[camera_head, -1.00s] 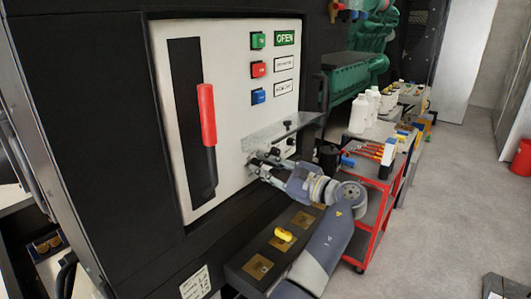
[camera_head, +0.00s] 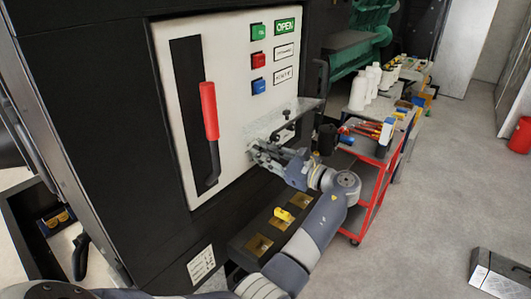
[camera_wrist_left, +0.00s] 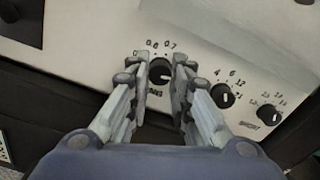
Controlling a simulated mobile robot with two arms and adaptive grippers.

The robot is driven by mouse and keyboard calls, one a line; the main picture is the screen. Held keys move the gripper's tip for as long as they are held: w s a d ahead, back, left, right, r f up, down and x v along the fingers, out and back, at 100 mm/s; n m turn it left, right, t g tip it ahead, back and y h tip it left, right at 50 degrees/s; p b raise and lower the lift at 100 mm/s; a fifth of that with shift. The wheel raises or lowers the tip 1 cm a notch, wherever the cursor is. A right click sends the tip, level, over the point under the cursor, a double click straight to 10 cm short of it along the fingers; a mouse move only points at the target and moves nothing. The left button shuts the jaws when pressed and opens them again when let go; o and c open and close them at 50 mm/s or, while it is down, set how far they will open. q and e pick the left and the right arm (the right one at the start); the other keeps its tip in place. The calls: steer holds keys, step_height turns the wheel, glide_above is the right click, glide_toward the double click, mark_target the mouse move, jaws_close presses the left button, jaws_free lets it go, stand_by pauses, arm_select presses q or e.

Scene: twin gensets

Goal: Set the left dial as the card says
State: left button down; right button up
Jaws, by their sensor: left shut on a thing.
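The left dial (camera_wrist_left: 160,72) is a black round knob on the white panel, with printed numbers such as 0.6 and 0.7 above it. My left gripper (camera_wrist_left: 161,68) has its two fingers on either side of this knob and is shut on it. In the head view the left gripper (camera_head: 260,152) is against the panel's lower right, below a clear cover (camera_head: 290,112), and hides the dial. A white card (camera_head: 201,264) with print too small to read is on the dark front below the panel. My right gripper is not in view.
Two more black dials, a middle one (camera_wrist_left: 222,96) and a right one (camera_wrist_left: 268,115), sit right of the gripped knob. A red-handled lever (camera_head: 209,110) and coloured buttons (camera_head: 259,61) are on the panel (camera_head: 225,65). A red cart (camera_head: 372,190) stands right of my arm.

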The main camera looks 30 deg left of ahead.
arm_select(q)
steer(key=shift+r, duration=0.1)
steer(key=c, duration=1.5)
jaws_free()
steer(key=shift+o, duration=0.5)
steer(key=shift+a, duration=0.15)
steer(key=d, duration=0.7)
steer(key=shift+s+d, duration=0.3)
steer(key=shift+a, duration=0.1)
